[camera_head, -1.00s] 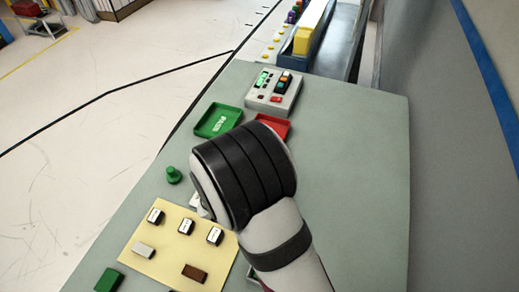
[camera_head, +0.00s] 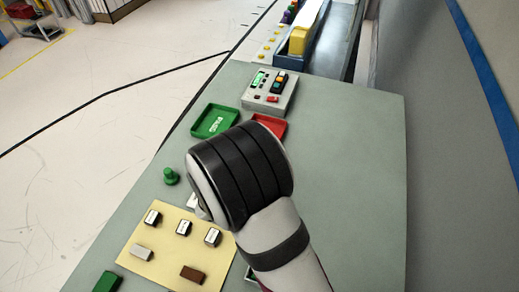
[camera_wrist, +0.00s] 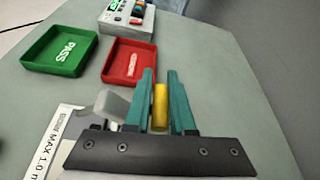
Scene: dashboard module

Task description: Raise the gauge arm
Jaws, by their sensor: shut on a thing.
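In the wrist view my gripper (camera_wrist: 161,78) has two teal fingers shut on a narrow yellow upright piece (camera_wrist: 160,108). This looks like the handle of the gauge arm, but its lower end is hidden by the gripper body. A white gauge plate (camera_wrist: 62,138) with black lettering, including "MAX 1.0", lies to the left, partly covered by the gripper body. A light grey block (camera_wrist: 112,105) stands just left of the fingers. In the head view my black-banded wrist hides the fingers and most of the gauge.
A green PASS tray (camera_head: 214,121) and a red tray (camera_head: 268,127) lie beyond the wrist, with a control box (camera_head: 270,93) behind them. A green knob (camera_head: 171,176) and a cream mat (camera_head: 165,258) with several small blocks are to the left. The bench's right side is clear.

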